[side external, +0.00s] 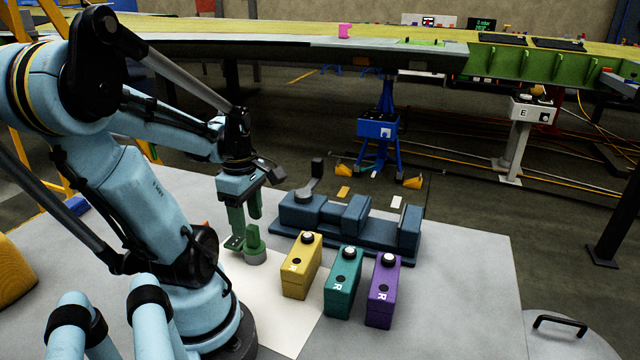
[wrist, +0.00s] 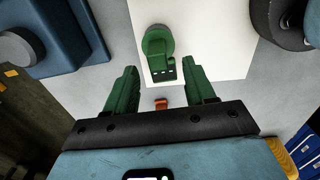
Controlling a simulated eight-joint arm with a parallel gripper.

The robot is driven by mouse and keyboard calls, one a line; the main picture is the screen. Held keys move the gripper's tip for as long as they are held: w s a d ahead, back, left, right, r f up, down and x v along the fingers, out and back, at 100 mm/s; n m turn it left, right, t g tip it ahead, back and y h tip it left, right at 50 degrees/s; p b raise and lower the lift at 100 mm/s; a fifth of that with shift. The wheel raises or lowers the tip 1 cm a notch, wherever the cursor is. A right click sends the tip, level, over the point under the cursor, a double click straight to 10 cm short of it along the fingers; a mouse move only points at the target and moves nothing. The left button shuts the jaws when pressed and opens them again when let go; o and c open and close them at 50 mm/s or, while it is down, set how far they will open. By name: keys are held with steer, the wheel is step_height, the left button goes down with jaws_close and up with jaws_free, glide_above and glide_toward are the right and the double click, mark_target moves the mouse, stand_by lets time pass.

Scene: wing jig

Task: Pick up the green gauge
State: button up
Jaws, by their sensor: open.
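The green gauge (side external: 252,240), a small green piece with a round grey end, is on the white sheet just below my gripper. In the wrist view the green gauge (wrist: 158,45) lies ahead of the fingertips, roughly centred between them, with a dark dotted face towards me. My gripper (side external: 247,218) points down with its two green fingers apart and nothing held. The wrist view also shows my gripper (wrist: 160,69) open. I cannot tell the exact height gap between fingers and gauge.
A blue vice-like fixture (side external: 348,232) stands behind and right of the gauge. A yellow box (side external: 301,268), a teal box (side external: 342,284) and a purple box (side external: 383,292) stand in a row to the right. The white sheet (side external: 285,325) is clear in front.

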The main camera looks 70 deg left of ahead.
mark_target(249, 226)
steer(key=shift+w+f, duration=0.1)
steer(key=shift+f, duration=1.45)
jaws_close()
